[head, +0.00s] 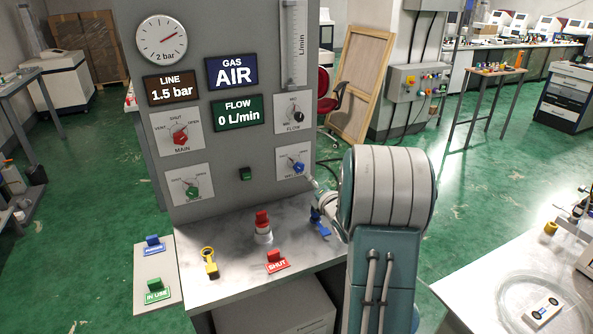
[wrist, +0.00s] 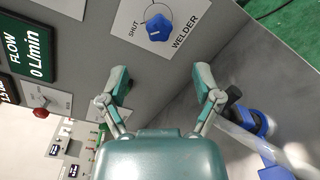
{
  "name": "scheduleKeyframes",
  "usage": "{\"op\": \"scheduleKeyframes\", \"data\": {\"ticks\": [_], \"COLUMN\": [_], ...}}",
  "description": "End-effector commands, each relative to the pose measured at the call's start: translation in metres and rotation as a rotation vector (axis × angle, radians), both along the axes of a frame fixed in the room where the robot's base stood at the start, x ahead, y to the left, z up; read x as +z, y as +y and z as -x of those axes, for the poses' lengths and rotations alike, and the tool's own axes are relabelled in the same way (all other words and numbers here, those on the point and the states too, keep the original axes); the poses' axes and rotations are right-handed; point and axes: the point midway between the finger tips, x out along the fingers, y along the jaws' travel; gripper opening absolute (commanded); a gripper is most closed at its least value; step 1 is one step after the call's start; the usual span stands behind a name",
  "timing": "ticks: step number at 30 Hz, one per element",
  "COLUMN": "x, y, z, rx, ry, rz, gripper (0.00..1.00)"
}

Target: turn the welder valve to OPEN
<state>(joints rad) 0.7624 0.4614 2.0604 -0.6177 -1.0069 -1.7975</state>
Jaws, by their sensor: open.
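The welder valve is a blue knob (head: 298,167) on a white plate, low on the right of the grey panel (head: 235,150). In the wrist view the blue knob (wrist: 159,27) shows near the top, with SHUT printed on its left and WELDER at its lower right. An OPEN mark is not readable, and I cannot tell where the knob points. My gripper (wrist: 163,76) is open and empty, its two fingers apart and short of the knob, which lies beyond the gap between them. In the head view my arm hides most of the gripper.
The panel also carries a red MAIN knob (head: 181,138), a green knob (head: 191,190) and a black FLOW knob (head: 297,116). The flow display (head: 237,113) reads 0 L/min. On the shelf below stand a red-topped item (head: 262,222), a yellow tag (head: 209,262), a red SHUT tag (head: 277,262) and a blue clip (head: 320,222).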

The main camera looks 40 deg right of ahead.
Motion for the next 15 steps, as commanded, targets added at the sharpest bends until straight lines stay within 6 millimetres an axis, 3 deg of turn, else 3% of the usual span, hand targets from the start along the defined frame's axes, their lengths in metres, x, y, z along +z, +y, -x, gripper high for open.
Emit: {"op": "scheduleKeyframes", "data": {"ticks": [7, 15], "x": [-0.006, -0.007], "y": [-0.006, -0.021], "z": [-0.005, -0.050], "rx": [0.019, 0.018], "ry": [-0.020, -0.020], "rz": [0.075, 0.067], "gripper": [0.82, 0.82]}}
